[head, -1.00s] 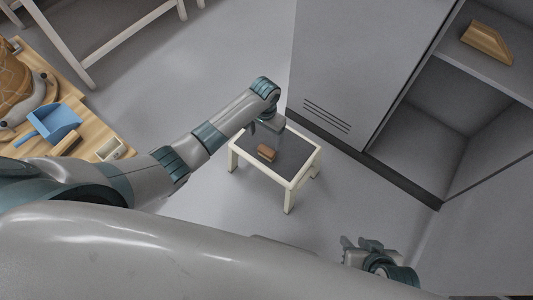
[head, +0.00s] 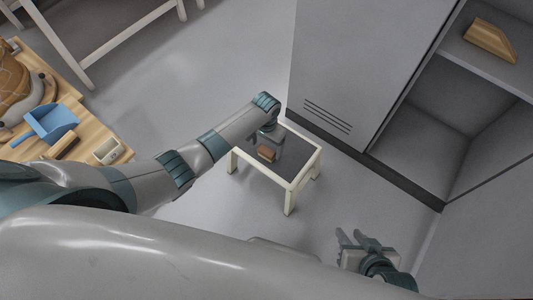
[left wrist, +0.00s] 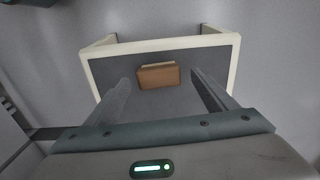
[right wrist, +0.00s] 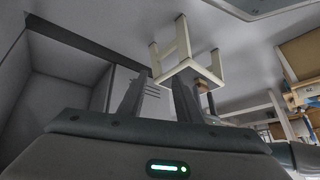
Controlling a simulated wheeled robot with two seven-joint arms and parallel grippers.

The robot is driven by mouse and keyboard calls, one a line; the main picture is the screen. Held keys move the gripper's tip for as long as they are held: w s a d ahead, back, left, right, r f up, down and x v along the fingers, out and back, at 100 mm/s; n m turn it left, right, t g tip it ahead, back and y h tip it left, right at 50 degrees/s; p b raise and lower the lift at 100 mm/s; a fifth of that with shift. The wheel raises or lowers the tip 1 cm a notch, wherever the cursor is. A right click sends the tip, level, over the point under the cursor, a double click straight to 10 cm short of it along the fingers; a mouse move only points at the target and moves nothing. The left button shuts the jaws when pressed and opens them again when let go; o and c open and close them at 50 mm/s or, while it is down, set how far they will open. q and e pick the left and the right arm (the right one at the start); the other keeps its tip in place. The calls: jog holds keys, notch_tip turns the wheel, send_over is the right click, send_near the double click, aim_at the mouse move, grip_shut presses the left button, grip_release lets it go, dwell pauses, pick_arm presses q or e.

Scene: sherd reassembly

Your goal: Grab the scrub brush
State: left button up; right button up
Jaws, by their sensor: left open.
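The scrub brush (head: 266,153), a small brown block with a paler strip along one side, lies on the dark top of a small white-framed table (head: 292,184). In the left wrist view the brush (left wrist: 158,76) lies beyond and between the fingertips, not held. My left gripper (head: 270,137) is open and points down above the small table; its fingers (left wrist: 159,80) are spread wider than the brush. My right gripper (head: 353,236) is open and empty, away from the table at the lower right. The brush is partly hidden by my left gripper in the head view.
A grey cabinet (head: 345,70) stands behind the small table, with an open shelf holding a wooden wedge-shaped object (head: 490,40). At left, a wooden table (head: 85,118) bears a blue dustpan (head: 52,122) and other items. The floor around the small table is clear.

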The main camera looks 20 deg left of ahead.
aim_at(267, 150)
pick_arm(q)
jog(key=shift+d+f+b, duration=0.1)
jog(key=shift+f+b, duration=0.3)
jog(key=shift+f, duration=1.15)
jog(key=c, duration=1.2)
